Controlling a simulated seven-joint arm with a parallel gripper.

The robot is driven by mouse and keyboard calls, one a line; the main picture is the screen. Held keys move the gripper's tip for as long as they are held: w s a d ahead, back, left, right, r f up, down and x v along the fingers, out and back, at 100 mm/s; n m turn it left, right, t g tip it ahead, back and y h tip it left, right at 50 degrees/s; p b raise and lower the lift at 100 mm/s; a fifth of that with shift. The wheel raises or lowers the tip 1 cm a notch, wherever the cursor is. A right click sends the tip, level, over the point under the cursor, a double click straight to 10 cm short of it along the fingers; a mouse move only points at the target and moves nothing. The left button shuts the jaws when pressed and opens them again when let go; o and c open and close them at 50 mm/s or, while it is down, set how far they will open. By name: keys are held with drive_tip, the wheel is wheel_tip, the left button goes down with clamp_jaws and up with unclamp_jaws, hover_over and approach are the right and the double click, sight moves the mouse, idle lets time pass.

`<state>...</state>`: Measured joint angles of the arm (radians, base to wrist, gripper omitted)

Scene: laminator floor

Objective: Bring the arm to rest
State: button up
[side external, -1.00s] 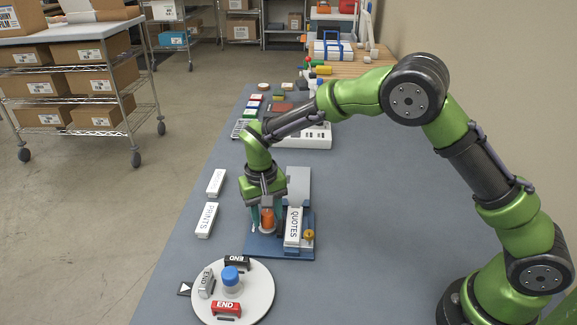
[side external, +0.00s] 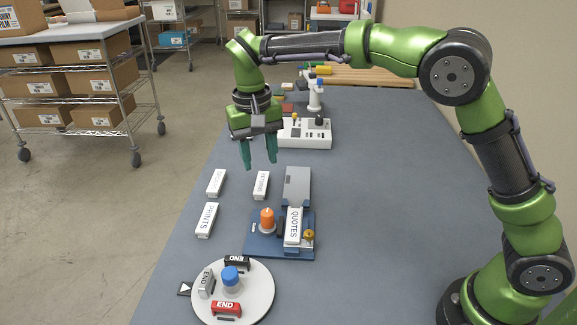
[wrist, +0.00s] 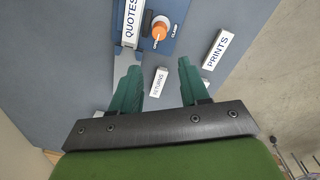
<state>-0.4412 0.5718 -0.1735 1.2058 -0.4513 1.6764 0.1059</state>
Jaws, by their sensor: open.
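My gripper (side external: 259,153) is open and empty, raised above the table (side external: 385,200) with its teal fingers pointing down. In the wrist view my gripper (wrist: 158,85) shows its two fingers apart, with nothing between them but the view of the table and a white block marked RETURNS (wrist: 159,81) below. The blue fixture (side external: 262,246) stands on the table below and nearer the camera, with an orange knob (side external: 267,219) and a white block marked QUOTES (side external: 293,227) on it. My gripper is clear of both.
White blocks, one marked PRINTS (side external: 206,220), lie left of the fixture. A round white turntable (side external: 257,291) with END blocks and a blue knob stands in front. A white control box (side external: 304,133) stands behind. The table's right side is clear.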

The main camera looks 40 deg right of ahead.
drive_tip(key=s+d+r+t+y, duration=0.1)
drive_tip(key=s+d+t, duration=0.1)
drive_tip(key=s+d, duration=0.2)
drive_tip(key=s+d+r+t, duration=0.2)
drive_tip(key=s+d+t, duration=0.1)
drive_tip(key=s, duration=0.8)
drive_tip(key=s+d+r+t+y, duration=0.1)
drive_tip(key=s+d+t, duration=0.1)
drive_tip(key=s+d, duration=0.3)
drive_tip(key=shift+s+r+y, duration=0.3)
drive_tip(key=shift+s, duration=1.35)
